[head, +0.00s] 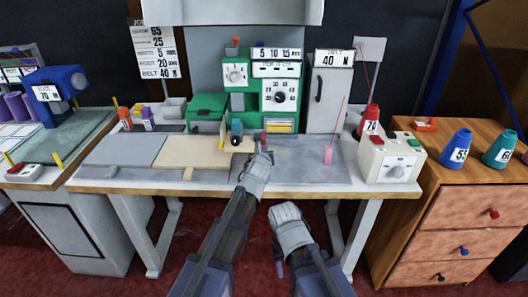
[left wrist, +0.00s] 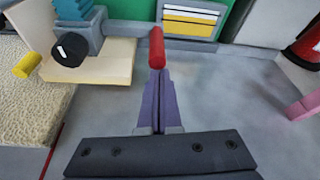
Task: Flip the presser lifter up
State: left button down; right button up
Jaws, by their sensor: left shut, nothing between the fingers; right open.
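The presser lifter looks to be the small red-tipped lever (head: 264,138) at the front of the green sewing machine (head: 276,92). In the left wrist view its red handle (left wrist: 156,48) is just beyond my fingertips; I cannot tell whether they touch it. My left gripper (head: 266,154) is shut and empty, its purple fingers (left wrist: 159,102) together just on the near side of the handle. My right gripper (head: 281,267) is open, low in front of the table edge and away from the machine; its fingers are mostly hidden by its hand.
A dark round knob (left wrist: 70,50) on a grey arm and a yellow peg (left wrist: 27,65) lie left of the lever. A pink piece (head: 328,156) stands to the right, before a white control box (head: 390,158). The grey tabletop (head: 305,172) between is clear.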

aim_at(264, 143)
pick_arm(q)
jog(key=shift+r+p, duration=1.45)
jog(key=shift+r, duration=0.1)
jog(key=shift+w+f, duration=0.1)
jog(key=shift+f, duration=0.05)
jog(key=p+v, duration=0.2)
jog(key=v, duration=0.8)
jog(key=shift+p, duration=0.4)
jog(key=shift+f, duration=0.15)
